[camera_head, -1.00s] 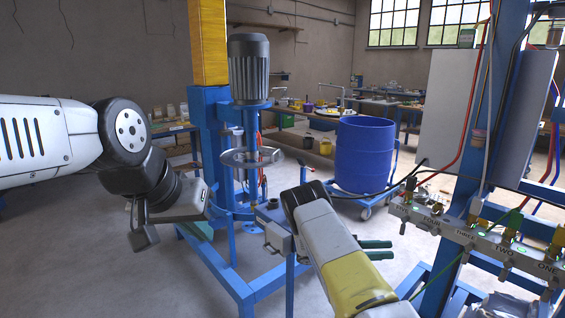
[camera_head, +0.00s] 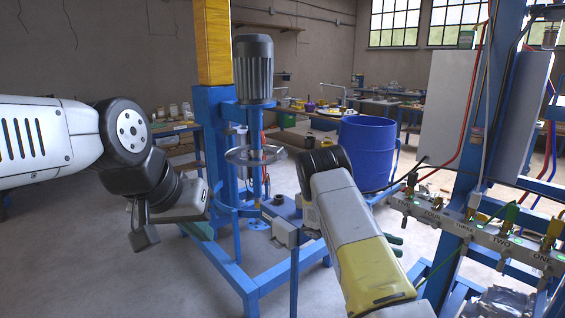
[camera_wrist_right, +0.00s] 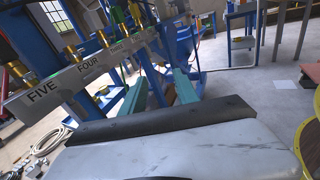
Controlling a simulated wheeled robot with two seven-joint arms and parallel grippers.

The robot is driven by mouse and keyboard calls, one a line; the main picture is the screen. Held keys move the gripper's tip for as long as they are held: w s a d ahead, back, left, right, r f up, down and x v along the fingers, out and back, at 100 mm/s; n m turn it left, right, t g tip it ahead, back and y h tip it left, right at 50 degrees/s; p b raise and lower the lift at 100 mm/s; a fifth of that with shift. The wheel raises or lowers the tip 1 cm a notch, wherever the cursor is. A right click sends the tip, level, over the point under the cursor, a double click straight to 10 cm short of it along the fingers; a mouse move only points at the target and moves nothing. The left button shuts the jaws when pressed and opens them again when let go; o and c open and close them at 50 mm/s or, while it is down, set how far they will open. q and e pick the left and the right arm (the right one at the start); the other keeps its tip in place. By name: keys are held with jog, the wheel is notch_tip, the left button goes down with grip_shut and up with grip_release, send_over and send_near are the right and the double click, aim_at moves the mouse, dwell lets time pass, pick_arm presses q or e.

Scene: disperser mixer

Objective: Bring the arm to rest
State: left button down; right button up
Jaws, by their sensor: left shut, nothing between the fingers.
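My left arm (camera_head: 128,135) comes in from the left, bent at a dark wrist. The teal fingers of my left gripper (camera_head: 199,231) show small below the wrist and are shut, with nothing seen in them. My right forearm (camera_head: 350,225) rises from the bottom, right of centre. The teal fingers of my right gripper (camera_head: 394,245) are mostly hidden behind it. In the right wrist view the two fingers of my right gripper (camera_wrist_right: 160,90) stand apart, with no held object visible.
The blue mixer frame (camera_head: 212,140) with its grey motor (camera_head: 253,68) and disc (camera_head: 254,155) stands between my arms. A blue drum (camera_head: 366,150) stands behind my right arm. A labelled valve rail (camera_head: 490,237) is to the right. Open floor (camera_head: 90,270) lies at lower left.

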jog(key=s+a+r+m+t+y, duration=0.6)
jog(key=s+a+r+y, duration=0.3)
jog(key=s+r, duration=0.2)
jog(key=s+a+r+m+t+y, duration=0.5)
jog(key=s+a+r+t+y, duration=0.2)
jog(key=s+a+r+y, duration=0.2)
jog(key=shift+s+a+r+m, duration=0.15)
jog(key=shift+s+r+m, duration=0.25)
jog(key=shift+s+r, duration=1.15)
jog(key=shift+s+f, duration=0.2)
jog(key=shift+f, duration=0.05)
